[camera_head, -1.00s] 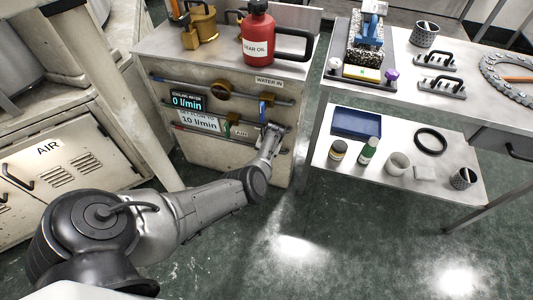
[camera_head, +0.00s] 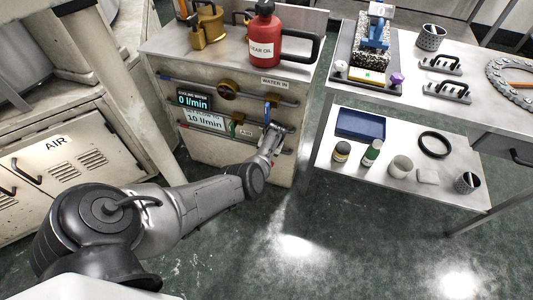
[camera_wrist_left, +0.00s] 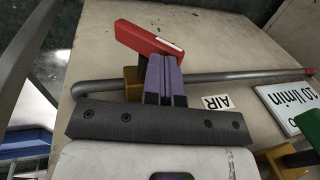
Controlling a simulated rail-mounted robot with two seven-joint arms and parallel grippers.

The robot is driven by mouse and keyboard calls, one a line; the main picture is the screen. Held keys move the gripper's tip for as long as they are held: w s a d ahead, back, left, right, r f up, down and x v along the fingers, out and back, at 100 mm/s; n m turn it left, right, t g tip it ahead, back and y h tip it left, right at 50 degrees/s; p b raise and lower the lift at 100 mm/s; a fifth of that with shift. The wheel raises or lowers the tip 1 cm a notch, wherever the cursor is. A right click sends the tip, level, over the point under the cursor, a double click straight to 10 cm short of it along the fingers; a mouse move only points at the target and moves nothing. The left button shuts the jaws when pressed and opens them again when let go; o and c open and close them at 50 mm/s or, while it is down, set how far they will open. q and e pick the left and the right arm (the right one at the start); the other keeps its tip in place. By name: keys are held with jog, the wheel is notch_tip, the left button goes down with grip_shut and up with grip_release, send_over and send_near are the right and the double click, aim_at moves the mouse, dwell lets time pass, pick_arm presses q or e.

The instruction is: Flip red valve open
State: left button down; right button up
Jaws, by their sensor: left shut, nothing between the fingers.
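The red valve handle (camera_wrist_left: 150,38) shows in the left wrist view as a flat red lever with a pale label, beyond my fingertips. A brass valve body (camera_wrist_left: 133,82) sits by it on a grey pipe (camera_wrist_left: 230,78). My left gripper (camera_wrist_left: 165,68) is shut and empty, its purple-padded fingers together. The fingertips overlap the lever's lower edge in the picture; I cannot tell whether they touch it. In the head view my left gripper (camera_head: 278,130) is at the cabinet's lower right and largely hides the red valve. My right gripper is not in view.
Blue (camera_head: 267,112) and green (camera_head: 234,124) valve handles sit close by on the cabinet. A display (camera_head: 193,100) reads 0 l/min. A red gear oil can (camera_head: 264,38) stands on top. A steel table with a lower shelf (camera_head: 400,200) stands to the right.

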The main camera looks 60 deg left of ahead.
pick_arm(q)
jog(key=shift+r, duration=0.1)
jog(key=p+v, duration=0.5)
jog(key=v, duration=0.2)
jog(key=shift+r, duration=0.15)
